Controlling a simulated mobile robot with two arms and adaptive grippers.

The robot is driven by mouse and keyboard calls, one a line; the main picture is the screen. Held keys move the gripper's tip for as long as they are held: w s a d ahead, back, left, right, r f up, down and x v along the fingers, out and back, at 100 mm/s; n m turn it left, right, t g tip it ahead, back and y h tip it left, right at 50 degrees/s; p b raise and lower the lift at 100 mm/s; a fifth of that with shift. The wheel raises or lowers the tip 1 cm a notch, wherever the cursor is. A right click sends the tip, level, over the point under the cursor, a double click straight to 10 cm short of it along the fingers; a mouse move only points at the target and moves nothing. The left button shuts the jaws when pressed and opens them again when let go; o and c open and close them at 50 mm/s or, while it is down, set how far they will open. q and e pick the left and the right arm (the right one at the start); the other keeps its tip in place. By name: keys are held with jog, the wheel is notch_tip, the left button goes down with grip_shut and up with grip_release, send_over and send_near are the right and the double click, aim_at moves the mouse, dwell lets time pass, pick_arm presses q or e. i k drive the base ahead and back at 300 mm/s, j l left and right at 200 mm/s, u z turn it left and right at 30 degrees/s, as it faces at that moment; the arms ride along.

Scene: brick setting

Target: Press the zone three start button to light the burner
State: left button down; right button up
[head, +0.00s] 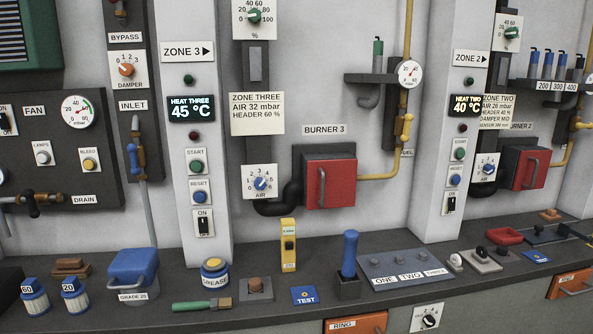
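The zone three start button (195,167) is a round green button on a white START plate, on the left pillar below the ZONE 3 sign (187,52). A dark red lamp (194,135) sits above it, and a blue RESET button (198,197) and an ON switch (203,223) sit below. The display (191,109) reads HEAT THREE 45 °C. Burner 3 (342,183) is a red-fronted box with a shut front and a handle; no flame shows. Neither of my grippers is in the head view.
A similar zone two START button (460,150) is on the right pillar. The dark bench (250,313) below holds a blue GRADE 20 box (133,268), a grease tub (214,270), a yellow tester (288,245) and a blue-handled tool (350,253). The air before the left pillar is clear.

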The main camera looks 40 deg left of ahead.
aim_at(196, 166)
jog(key=u, duration=1.7)
